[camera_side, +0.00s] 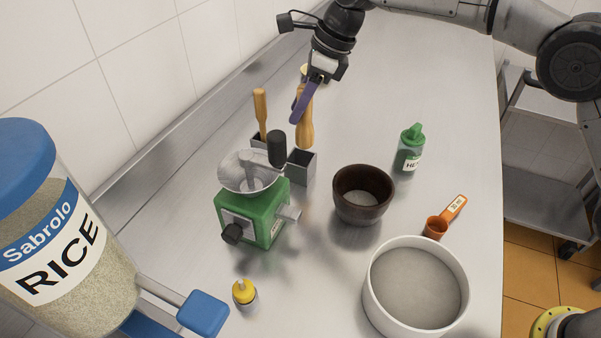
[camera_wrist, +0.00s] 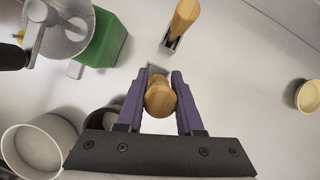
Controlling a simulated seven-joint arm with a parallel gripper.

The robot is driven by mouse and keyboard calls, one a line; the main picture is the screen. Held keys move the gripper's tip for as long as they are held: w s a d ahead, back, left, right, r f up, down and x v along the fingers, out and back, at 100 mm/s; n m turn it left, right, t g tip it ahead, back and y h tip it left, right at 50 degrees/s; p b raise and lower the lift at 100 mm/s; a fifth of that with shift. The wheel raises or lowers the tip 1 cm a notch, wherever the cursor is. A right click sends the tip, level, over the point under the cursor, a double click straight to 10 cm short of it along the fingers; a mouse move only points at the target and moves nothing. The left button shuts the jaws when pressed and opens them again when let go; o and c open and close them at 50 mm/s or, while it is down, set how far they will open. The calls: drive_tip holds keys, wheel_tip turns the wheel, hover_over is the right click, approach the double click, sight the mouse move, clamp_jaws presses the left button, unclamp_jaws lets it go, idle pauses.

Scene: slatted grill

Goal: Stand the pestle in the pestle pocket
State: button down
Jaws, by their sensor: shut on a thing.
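The wooden pestle (camera_side: 306,128) is held upright, thick end down, in my gripper (camera_side: 300,106), whose purple fingers are shut on it. In the wrist view the pestle (camera_wrist: 159,98) is seen nearly end-on between the fingertips (camera_wrist: 160,88). A grey metal pocket (camera_side: 302,168) stands below it in the side view. The pestle's lower end shows close to the pocket's far rim; I cannot tell whether it is above or behind the opening. In the wrist view only a bit of that pocket (camera_wrist: 157,70) shows past the pestle.
Another wooden-handled tool (camera_side: 261,108) stands in a second pocket (camera_side: 258,140) to the left. A green mill (camera_side: 262,212) with a black-knobbed crank is close in front. A dark bowl (camera_side: 362,212), green bottle (camera_side: 408,158), orange scoop (camera_side: 440,222) and white pot (camera_side: 373,290) stand to the right.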

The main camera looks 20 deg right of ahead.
sight(300, 131)
drive_tip(key=shift+s+a+r, duration=0.1)
drive_tip(key=shift+a+r, duration=0.1)
drive_tip(key=shift+a, duration=0.15)
drive_tip(key=shift+m, duration=0.4)
drive_tip(key=shift+a+f, duration=0.15)
drive_tip(key=shift+f, duration=3.8)
drive_tip(key=shift+f, duration=0.1)
drive_tip(key=c, duration=0.5)
unclamp_jaws()
drive_tip(key=shift+f, duration=0.1)
drive_tip(key=shift+c, duration=0.2)
drive_tip(key=v, duration=1.2)
drive_tip(key=shift+s, duration=0.2)
drive_tip(key=shift+r, duration=0.25)
